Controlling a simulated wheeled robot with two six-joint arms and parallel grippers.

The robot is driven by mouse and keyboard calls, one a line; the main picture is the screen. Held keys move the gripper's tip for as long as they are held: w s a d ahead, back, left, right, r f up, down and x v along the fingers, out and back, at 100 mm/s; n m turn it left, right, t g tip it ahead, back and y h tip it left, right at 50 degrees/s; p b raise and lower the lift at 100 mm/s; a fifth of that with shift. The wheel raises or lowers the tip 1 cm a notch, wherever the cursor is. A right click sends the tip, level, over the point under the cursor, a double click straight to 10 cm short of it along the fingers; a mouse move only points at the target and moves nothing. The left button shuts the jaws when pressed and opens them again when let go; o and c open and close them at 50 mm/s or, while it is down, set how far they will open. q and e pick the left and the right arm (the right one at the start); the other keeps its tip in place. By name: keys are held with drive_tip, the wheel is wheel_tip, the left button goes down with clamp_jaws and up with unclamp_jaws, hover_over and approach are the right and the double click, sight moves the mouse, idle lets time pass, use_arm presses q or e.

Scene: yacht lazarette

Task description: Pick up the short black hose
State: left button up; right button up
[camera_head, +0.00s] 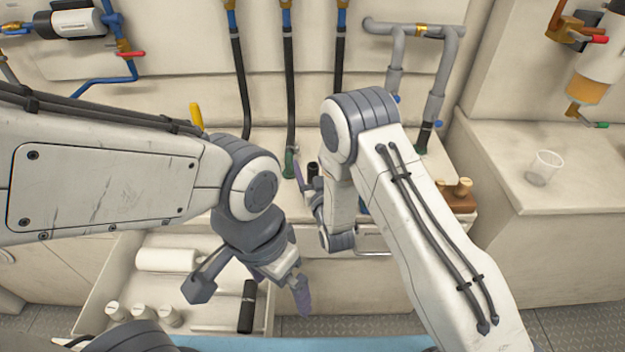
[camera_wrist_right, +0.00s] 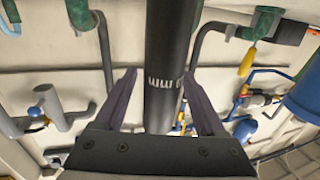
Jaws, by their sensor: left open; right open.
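A black hose with white lettering (camera_wrist_right: 162,60) runs between the two spread fingers of my right gripper (camera_wrist_right: 160,78) in the right wrist view. In the head view, a short black piece (camera_head: 313,170) shows beside my right gripper (camera_head: 308,188) at the counter's front; I take it to be the same hose. Its lower part is hidden by the gripper. My right gripper is open around the hose, and contact cannot be told. My left gripper (camera_head: 250,290) is open and empty above the pull-out drawer. A black cylinder (camera_head: 247,306) lies in that drawer below it.
The drawer (camera_head: 110,265) also holds a white roll (camera_head: 167,260) and several white capped bottles (camera_head: 170,315). Long black hoses (camera_head: 290,85) hang on the back wall. A clear cup (camera_head: 543,168) stands on the right counter. A yellow-handled tool (camera_head: 196,117) is behind my left arm.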

drive_tip(key=shift+c, duration=0.3)
clamp_jaws()
